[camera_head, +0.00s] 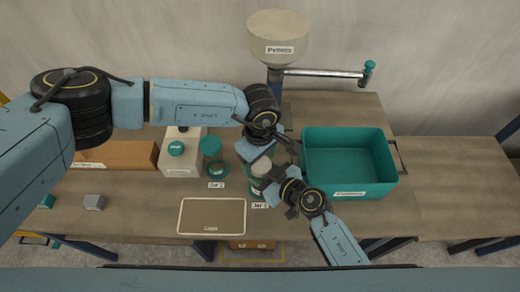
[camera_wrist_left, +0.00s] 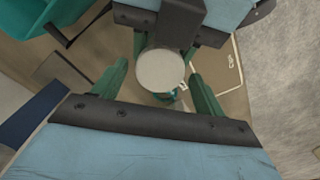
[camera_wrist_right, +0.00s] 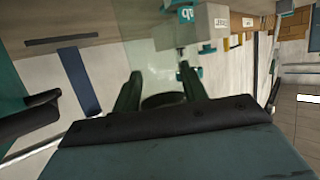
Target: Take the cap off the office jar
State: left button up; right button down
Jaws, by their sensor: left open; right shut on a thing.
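The jar (camera_head: 255,185) is greenish and see-through. It stands upright near the table's front edge behind a small label, with a pale round cap (camera_head: 261,167) on top. The cap shows from above in the left wrist view (camera_wrist_left: 160,70). My left gripper (camera_wrist_left: 159,88) is open, its two green fingers on either side of the cap with gaps. My right gripper (camera_wrist_right: 162,92) is shut on the jar's body from the right. The jar's glass fills the space between its fingers in the right wrist view (camera_wrist_right: 160,65). The arms hide part of the jar in the head view.
A teal bin (camera_head: 348,190) stands close on the right. A second jar (camera_head: 212,147) with a teal top stands to the left, by a white box (camera_head: 180,158). A tan mat (camera_head: 212,216) lies front left. A pellet hopper (camera_head: 279,38) rises behind. The table's right side is clear.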

pick_arm(q)
jog(key=shift+f, duration=0.55)
jog(key=c, duration=1)
jog(key=shift+n, duration=1.5)
jog(key=o, duration=1.1)
jog(key=shift+c, duration=0.2)
